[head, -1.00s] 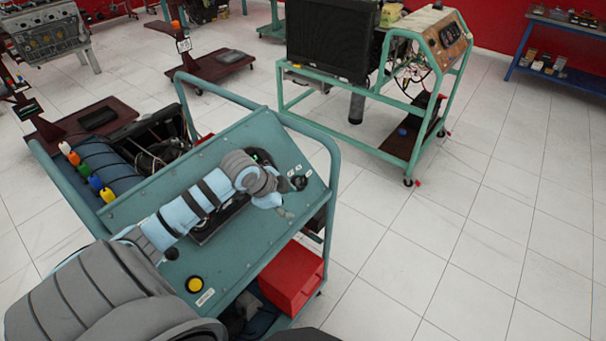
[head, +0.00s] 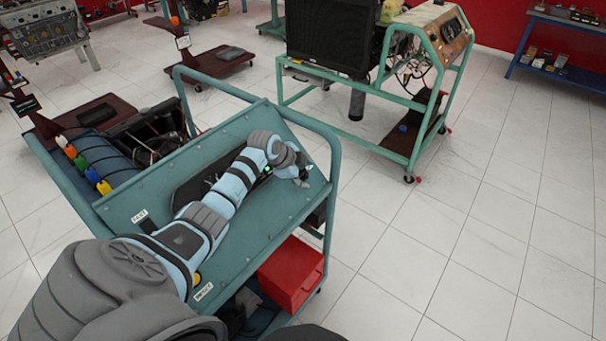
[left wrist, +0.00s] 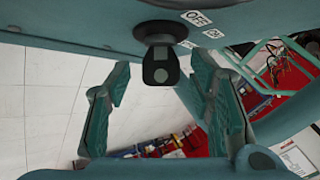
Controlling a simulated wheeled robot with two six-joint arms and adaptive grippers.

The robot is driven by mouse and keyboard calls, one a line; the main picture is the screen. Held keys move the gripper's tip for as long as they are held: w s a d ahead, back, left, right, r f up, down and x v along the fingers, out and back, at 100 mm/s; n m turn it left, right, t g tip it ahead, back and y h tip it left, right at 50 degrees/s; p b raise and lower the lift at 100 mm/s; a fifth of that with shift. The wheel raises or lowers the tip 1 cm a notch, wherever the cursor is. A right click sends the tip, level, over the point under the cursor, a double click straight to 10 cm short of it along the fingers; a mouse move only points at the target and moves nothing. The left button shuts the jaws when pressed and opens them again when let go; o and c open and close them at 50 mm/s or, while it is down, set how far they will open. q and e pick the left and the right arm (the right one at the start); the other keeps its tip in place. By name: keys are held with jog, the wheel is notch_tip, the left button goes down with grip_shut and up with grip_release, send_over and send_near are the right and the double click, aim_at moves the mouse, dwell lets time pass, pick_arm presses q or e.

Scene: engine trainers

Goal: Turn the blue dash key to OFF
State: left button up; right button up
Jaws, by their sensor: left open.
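The dash key (left wrist: 160,68) shows in the left wrist view as a dark grip on a round black switch in the teal panel. White labels beside it include OFF (left wrist: 196,18). My left gripper (left wrist: 162,80) is open, with one finger on each side of the key and visible gaps to both. In the head view, my left gripper (head: 301,176) is at the right end of the sloping teal dash panel (head: 262,222) and hides the key. I cannot tell which label the key points at. My right gripper is not in view.
A yellow button (head: 197,279) sits low on the panel. A teal tube rail (head: 334,160) runs around the cart's right side. A red box (head: 291,272) is on the shelf below. A second engine stand (head: 408,150) is behind, with open floor to the right.

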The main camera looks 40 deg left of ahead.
pick_arm(q)
jog(key=shift+c, duration=0.2)
grip_shut()
jog(key=shift+s+d+n+t+y+p, duration=0.2)
jog(key=shift+n+t+y+p, duration=0.55)
jog(key=shift+p, duration=0.55)
jog(key=shift+f+n+t+y+p, duration=0.15)
jog(key=shift+n+t+y+p, duration=0.55)
jog(key=shift+n, duration=0.45)
jog(key=shift+n+t+y, duration=0.25)
jog(key=shift+n, duration=0.05)
jog(key=shift+d+f+n+t+y, duration=0.1)
jog(key=shift+f+n+t+y, duration=0.2)
jog(key=shift+n+y, duration=0.3)
jog(key=shift+n+t+y+b, duration=0.3)
jog(key=shift+n+y+b, duration=0.6)
jog(key=shift+n+b, duration=0.15)
jog(key=shift+o, duration=0.2)
grip_release()
jog(key=shift+r, duration=0.15)
